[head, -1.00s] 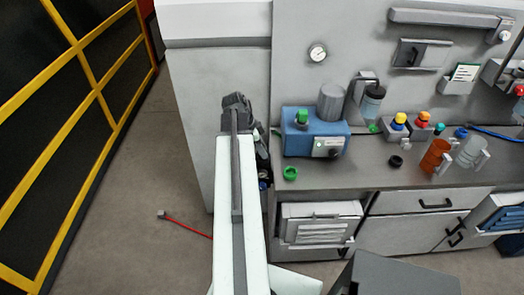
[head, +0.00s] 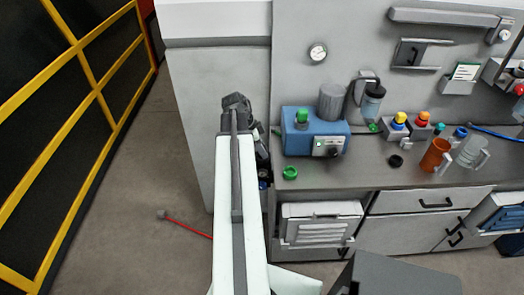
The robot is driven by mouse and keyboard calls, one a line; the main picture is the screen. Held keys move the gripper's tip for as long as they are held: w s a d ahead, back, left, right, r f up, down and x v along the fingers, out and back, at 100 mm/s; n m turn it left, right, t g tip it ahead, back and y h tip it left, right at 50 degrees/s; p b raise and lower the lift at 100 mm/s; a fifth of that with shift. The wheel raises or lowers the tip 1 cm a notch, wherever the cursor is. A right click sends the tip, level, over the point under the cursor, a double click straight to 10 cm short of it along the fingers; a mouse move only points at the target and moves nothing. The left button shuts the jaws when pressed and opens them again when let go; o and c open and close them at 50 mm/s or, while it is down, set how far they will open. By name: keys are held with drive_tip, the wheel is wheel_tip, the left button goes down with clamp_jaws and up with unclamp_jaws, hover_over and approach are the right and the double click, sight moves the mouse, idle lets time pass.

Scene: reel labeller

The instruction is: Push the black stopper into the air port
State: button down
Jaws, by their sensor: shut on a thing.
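My gripper (head: 264,178) hangs at the end of my arm, mostly hidden behind the arm and dark wrist. It is at the left end of the bench, just left of the blue machine. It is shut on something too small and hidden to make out. The blue machine (head: 301,143) has a green-capped top, a grey cylinder and a front panel with a dark knob. I cannot make out the air port. A small black ring-like piece (head: 396,161) lies on the bench to the right; I cannot tell whether it is the stopper.
A green ring (head: 290,173) lies on the bench (head: 345,176) in front of the machine. Yellow and red buttons, an orange mug (head: 434,155) and a clear mug (head: 469,151) stand at the right. A red cable (head: 188,227) lies on the floor. A yellow-framed black barrier (head: 75,110) is at the left.

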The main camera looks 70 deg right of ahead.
drive_tip(key=shift+a+f, duration=0.1)
drive_tip(key=shift+a, duration=0.05)
drive_tip(key=c, duration=0.9)
unclamp_jaws()
drive_tip(key=shift+c, duration=0.2)
drive_tip(key=p+v, duration=0.7)
drive_tip(key=v, duration=0.1)
drive_tip(key=shift+p, duration=0.3)
